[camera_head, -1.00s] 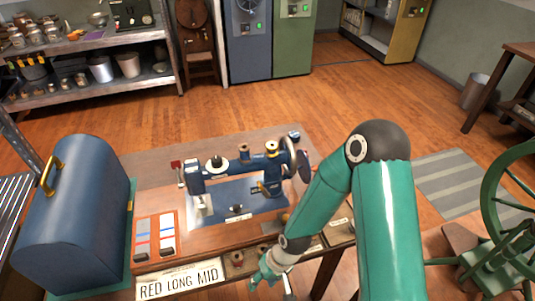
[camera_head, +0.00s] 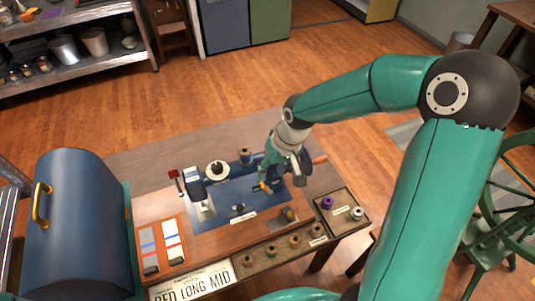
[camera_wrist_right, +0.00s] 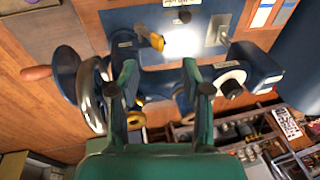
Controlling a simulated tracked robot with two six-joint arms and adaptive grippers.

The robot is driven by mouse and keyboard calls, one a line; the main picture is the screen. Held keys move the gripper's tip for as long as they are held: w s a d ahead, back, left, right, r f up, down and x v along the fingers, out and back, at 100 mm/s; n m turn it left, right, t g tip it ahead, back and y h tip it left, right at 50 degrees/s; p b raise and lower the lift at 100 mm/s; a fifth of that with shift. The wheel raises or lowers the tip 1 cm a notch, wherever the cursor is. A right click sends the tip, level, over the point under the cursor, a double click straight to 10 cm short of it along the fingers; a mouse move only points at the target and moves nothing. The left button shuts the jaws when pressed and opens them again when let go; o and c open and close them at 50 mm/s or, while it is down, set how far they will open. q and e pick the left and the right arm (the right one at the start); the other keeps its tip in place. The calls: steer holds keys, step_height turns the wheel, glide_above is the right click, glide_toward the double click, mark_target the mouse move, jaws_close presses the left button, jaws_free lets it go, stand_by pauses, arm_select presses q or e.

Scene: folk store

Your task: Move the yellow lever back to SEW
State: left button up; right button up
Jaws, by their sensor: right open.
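The blue sewing machine (camera_head: 193,178) stands on a wooden table, partly hidden behind my right gripper in the head view. The yellow lever (camera_head: 265,187) is low on the machine's right part, close to the fingers. In the right wrist view the yellow lever (camera_wrist_right: 156,41) points out just beyond and between the fingertips, apart from them. My right gripper (camera_wrist_right: 158,67) is open and empty, with a finger on either side of the machine's arm. In the head view the right gripper (camera_head: 270,172) hangs over the machine's right end. The lever's labels are too small to read. My left gripper is not in view.
A handwheel (camera_wrist_right: 92,95) with a wooden-handled crank sits close beside one finger. A spool tray (camera_head: 332,222) lines the table's front right. A blue domed case (camera_head: 75,220) stands at left. The floor behind the table is clear.

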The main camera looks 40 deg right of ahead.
mark_target(265, 186)
steer(key=shift+b+x, duration=2.75)
steer(key=shift+x, duration=1.05)
steer(key=shift+d+r, duration=0.1)
steer(key=shift+d, duration=0.05)
steer(key=shift+f+b, duration=0.35)
steer(key=shift+b, duration=0.05)
